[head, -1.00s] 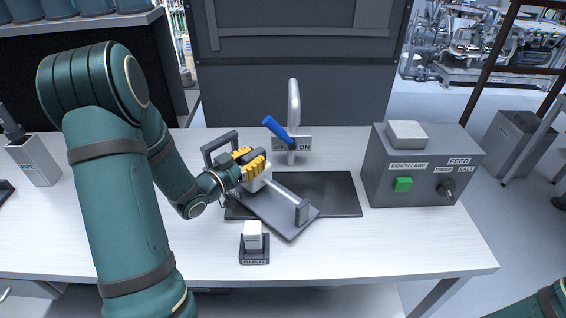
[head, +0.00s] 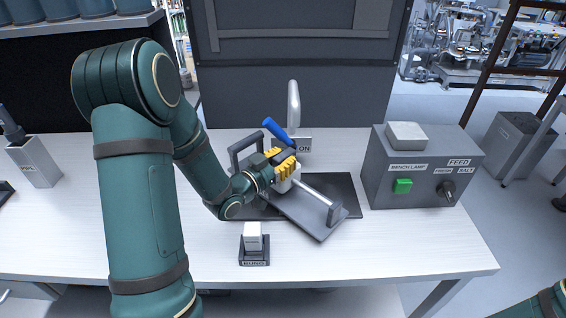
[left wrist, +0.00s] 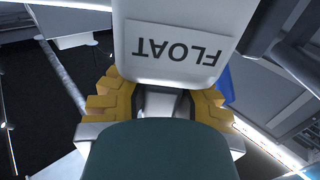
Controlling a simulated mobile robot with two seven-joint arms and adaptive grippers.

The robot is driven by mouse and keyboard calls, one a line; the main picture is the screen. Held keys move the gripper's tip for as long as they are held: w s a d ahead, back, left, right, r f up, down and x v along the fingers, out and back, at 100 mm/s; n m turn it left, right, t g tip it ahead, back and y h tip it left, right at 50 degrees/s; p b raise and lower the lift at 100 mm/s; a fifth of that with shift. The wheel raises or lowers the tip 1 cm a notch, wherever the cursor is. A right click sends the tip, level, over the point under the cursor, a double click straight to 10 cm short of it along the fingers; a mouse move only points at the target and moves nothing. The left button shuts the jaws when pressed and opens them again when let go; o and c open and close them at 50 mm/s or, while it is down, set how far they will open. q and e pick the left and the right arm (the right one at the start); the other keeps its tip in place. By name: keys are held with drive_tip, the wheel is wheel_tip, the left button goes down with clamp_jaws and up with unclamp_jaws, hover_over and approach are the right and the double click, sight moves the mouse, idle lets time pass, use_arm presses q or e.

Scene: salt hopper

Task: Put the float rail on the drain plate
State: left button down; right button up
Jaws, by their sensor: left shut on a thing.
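The float rail (head: 305,215) is a grey base with an upright at each end, a thin rod and a white block. My left gripper (head: 281,165) is shut on the white block, whose label reads FLOAT in the left wrist view (left wrist: 180,45). The yellow fingers (left wrist: 160,100) sit on either side below that label. The dark drain plate (head: 345,185) lies flat on the table below the tap. The float rail lies slantwise over it, its near right corner past the plate's front edge. I cannot tell whether they touch. My right gripper is out of view.
A tap (head: 293,105) with a blue lever (head: 276,128) stands behind the plate. A grey control box (head: 425,170) stands at right. A small white block on a dark base (head: 254,257) sits in front. The table's front right is clear.

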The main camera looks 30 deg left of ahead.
use_arm(q)
drive_tip(key=shift+a+f, duration=0.1)
drive_tip(key=shift+f, duration=0.45)
drive_tip(key=shift+f+b, duration=0.15)
drive_tip(key=shift+b, duration=0.2)
drive_tip(key=c, duration=1)
unclamp_jaws()
drive_tip(key=shift+o, duration=0.2)
drive_tip(key=shift+s, duration=0.1)
